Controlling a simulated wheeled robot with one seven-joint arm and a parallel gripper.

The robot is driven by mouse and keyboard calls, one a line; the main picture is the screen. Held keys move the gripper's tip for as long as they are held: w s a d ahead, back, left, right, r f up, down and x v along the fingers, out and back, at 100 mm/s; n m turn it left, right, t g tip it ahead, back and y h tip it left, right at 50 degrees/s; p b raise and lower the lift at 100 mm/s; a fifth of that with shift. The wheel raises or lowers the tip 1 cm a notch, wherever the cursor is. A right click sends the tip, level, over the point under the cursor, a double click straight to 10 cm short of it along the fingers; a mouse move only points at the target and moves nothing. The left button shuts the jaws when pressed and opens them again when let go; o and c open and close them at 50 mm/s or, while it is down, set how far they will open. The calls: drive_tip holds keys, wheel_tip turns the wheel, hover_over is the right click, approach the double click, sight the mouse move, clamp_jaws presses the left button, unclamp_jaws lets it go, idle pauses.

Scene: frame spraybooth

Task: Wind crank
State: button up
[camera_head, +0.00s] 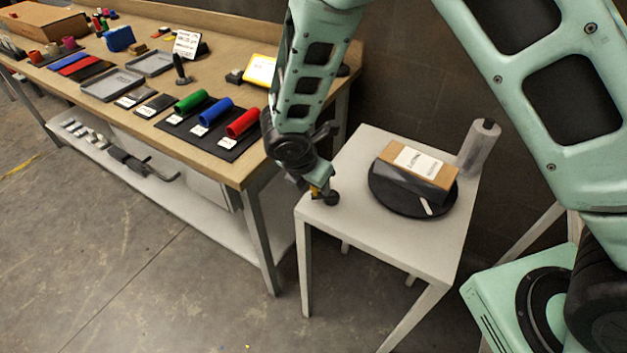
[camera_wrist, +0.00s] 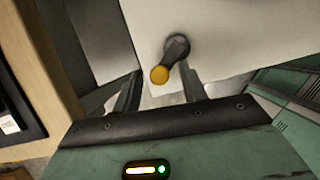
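The crank is a short dark arm with a yellow knob (camera_wrist: 160,75) and a round dark hub (camera_wrist: 178,44). It sits at the near left corner of the small white table (camera_head: 352,170). In the head view its dark hub (camera_head: 332,198) shows at the corner, partly beside my gripper (camera_head: 317,188). In the wrist view my gripper (camera_wrist: 159,80) is open, its two dark fingers spread on either side of the yellow knob. Gaps show between the knob and both fingers. I cannot tell how far the fingertips are above or level with the knob.
A black turntable (camera_head: 385,199) bears a labelled box (camera_head: 418,163) on the white table. A roll of clear film (camera_head: 478,150) stands at its back right. A long workbench (camera_head: 232,170) with coloured cylinders and trays is at left. Open floor lies in front.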

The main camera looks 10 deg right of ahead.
drive_tip(key=v, duration=1.7)
drive_tip(key=shift+r, duration=0.15)
drive_tip(key=w+d+n+g+y+b, duration=0.1)
drive_tip(key=w+d+n+g+y, duration=0.35)
drive_tip(key=n, duration=1.35)
drive_tip(key=w+d+n+g+y+b, duration=0.15)
drive_tip(key=w+d+n, duration=0.45)
drive_tip(key=n, duration=1.2)
drive_tip(key=shift+y, duration=0.5)
drive_tip(key=x, duration=0.6)
drive_tip(key=p+x, duration=0.1)
drive_tip(key=x, duration=0.4)
drive_tip(key=s+x, duration=0.1)
drive_tip(key=x, duration=0.5)
drive_tip(key=shift+d+f, duration=0.25)
